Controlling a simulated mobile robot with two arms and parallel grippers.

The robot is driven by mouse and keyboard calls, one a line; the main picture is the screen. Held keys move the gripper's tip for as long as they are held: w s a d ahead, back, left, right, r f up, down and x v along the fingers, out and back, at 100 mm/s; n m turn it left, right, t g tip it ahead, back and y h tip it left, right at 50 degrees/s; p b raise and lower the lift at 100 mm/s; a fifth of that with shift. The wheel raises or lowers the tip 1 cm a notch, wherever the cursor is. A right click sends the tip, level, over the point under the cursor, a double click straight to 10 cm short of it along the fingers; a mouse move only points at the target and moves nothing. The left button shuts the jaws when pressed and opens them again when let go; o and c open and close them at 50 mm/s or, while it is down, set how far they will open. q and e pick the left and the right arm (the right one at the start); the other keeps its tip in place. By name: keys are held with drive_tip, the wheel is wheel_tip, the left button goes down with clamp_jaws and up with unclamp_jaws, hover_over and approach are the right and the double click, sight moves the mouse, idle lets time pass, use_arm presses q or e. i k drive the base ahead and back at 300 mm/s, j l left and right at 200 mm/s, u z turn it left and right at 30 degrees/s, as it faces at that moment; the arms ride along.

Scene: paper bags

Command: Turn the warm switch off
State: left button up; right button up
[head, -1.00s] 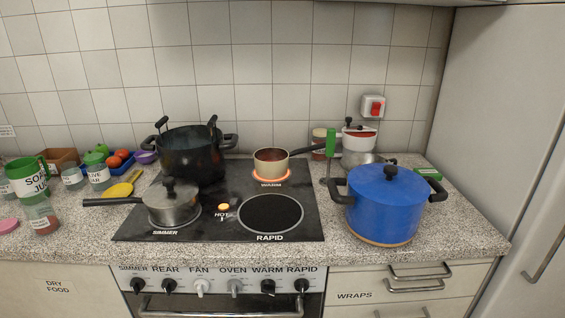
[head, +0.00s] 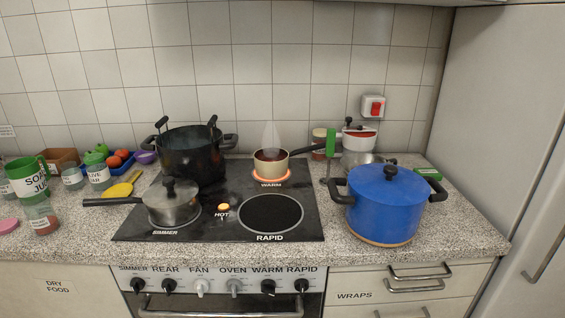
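The warm switch is a black knob (head: 268,287) under the word WARM on the stove's front panel. The WARM burner (head: 270,178) at the back right of the hob glows orange. A small cream saucepan (head: 272,168) stands on it with its dark handle to the right, and pale steam rises from it. The orange HOT light (head: 223,207) on the hob is lit. Neither of my grippers is in view.
A lidded grey pan (head: 172,205) is on the SIMMER ring and a large black pot (head: 190,155) at the rear. The RAPID ring (head: 270,213) is bare. A blue pot (head: 384,207) stands right of the hob. The oven handle (head: 220,312) runs below the knobs.

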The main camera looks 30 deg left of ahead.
sight(267, 286)
drive_tip(key=u, duration=1.45)
